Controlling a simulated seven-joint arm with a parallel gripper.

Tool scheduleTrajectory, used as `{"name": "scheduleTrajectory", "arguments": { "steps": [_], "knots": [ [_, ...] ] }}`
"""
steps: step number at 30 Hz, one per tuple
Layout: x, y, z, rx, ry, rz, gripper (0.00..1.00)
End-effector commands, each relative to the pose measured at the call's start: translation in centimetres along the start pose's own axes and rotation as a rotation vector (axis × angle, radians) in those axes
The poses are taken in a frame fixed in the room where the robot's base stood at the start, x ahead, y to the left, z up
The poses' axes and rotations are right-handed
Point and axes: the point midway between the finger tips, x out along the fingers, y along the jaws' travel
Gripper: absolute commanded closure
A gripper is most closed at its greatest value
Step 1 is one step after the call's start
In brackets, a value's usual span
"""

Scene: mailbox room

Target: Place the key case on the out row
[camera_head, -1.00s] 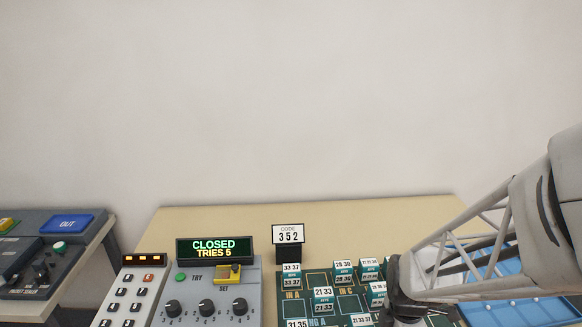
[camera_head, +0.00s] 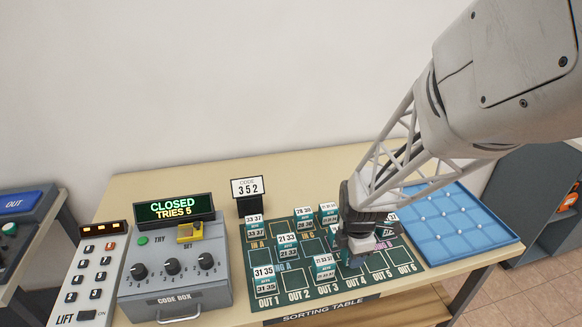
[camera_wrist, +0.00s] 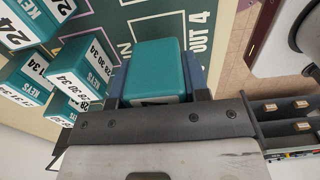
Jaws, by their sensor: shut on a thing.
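My gripper (camera_head: 355,250) is over the right half of the green sorting mat (camera_head: 385,277), near the OUT 4 lettering. In the wrist view it is shut on a teal key case (camera_wrist: 155,68), held between the fingers with a plain teal face towards the camera. The OUT 4 lettering shows just to the right of this case; I cannot tell whether it touches the mat. The head view mostly hides the held case behind the gripper. The out row (camera_head: 300,296) runs along the mat's front edge, marked OUT 1 to OUT 6.
Several labelled key cases stand on the mat, including one (camera_head: 264,277) near OUT 1 and one (camera_head: 324,267) near OUT 3. A code box (camera_head: 175,275) reads CLOSED, TRIES 5. A blue padded tray (camera_head: 455,225) lies to the right.

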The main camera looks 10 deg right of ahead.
Motion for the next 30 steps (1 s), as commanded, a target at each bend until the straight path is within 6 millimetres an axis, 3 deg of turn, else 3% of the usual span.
{"name": "scheduleTrajectory", "arguments": {
  "steps": [10,25,26,30],
  "knots": [
    [3.1,0.0,0.0,0.000,0.000,-0.002,0.83],
    [3.6,0.0,0.0,0.000,0.000,-0.001,0.83],
    [3.6,0.0,0.0,0.000,0.000,0.000,0.53],
    [3.6,0.0,0.0,0.000,0.000,0.000,0.32]
  ]
}}
